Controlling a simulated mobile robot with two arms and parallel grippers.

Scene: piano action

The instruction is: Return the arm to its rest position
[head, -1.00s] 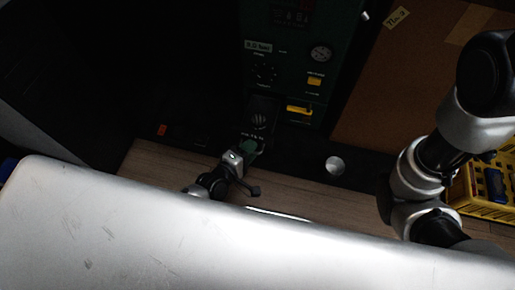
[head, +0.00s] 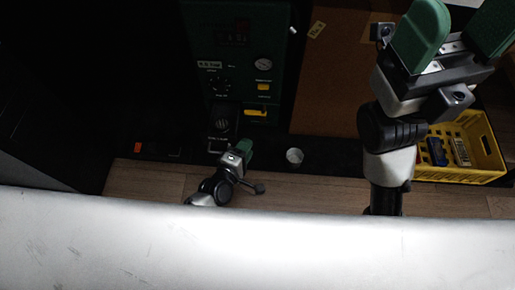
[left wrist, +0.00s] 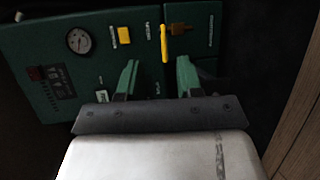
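My left gripper (head: 240,155) shows small and low in the head view, in front of the dark green machine (head: 243,60). In the left wrist view its two green fingers (left wrist: 157,78) stand apart with nothing between them, so it is open. The machine's panel (left wrist: 95,55) lies beyond the fingertips. My right gripper (head: 460,32) is large at the upper right of the head view, raised close to the camera. Its green finger pads are apart and nothing shows between them; the tips run near the picture's top edge.
A yellow crate (head: 480,150) with several small items stands at the right, behind my right arm. A brown board (head: 335,70) is right of the machine. A small round metal piece (head: 294,156) sits on the dark strip. Wooden floor (head: 310,188) shows below.

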